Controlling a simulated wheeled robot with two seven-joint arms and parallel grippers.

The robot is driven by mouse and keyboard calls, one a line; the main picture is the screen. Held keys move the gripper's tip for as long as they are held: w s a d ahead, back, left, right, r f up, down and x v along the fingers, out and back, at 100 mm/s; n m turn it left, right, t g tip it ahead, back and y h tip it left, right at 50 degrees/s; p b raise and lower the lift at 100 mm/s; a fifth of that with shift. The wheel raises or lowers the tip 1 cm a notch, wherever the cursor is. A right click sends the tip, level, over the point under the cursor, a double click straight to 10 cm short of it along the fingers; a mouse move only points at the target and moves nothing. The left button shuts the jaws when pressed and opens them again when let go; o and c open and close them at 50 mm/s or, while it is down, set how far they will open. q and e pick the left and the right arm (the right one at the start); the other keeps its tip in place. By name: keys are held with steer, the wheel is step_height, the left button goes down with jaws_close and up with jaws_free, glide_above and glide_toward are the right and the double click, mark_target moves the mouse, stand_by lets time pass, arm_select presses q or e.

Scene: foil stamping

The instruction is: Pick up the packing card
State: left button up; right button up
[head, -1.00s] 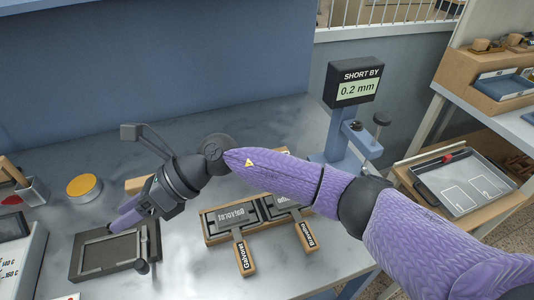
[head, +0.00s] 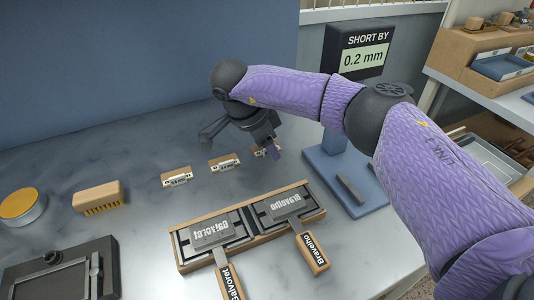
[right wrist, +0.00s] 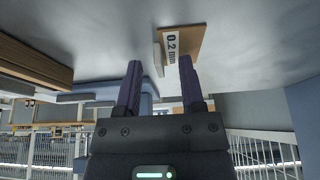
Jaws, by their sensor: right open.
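The packing card's small wooden block, labelled 0.2 mm (right wrist: 176,42), shows at the top of the right wrist view, with a pale thin piece beside it. In the head view this block (head: 259,151) stands at the right end of a short row and is partly hidden by my right gripper. My right gripper (head: 270,150) is open with its fingers down by the block. In the right wrist view its fingertips (right wrist: 160,62) point towards the block with a gap between them. I cannot tell whether they touch it. My left gripper is out of view.
Two similar labelled blocks (head: 177,176) (head: 224,162) stand to the left. A wooden rack (head: 262,237) with two stamping plates lies in front. The blue gauge stand (head: 350,190) with a display (head: 362,54) reading "SHORT BY 0.2 mm" is at right. A brush (head: 98,196) lies left.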

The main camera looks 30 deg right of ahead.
steer(key=shift+f, duration=0.1)
jaws_close()
stand_by(0.3)
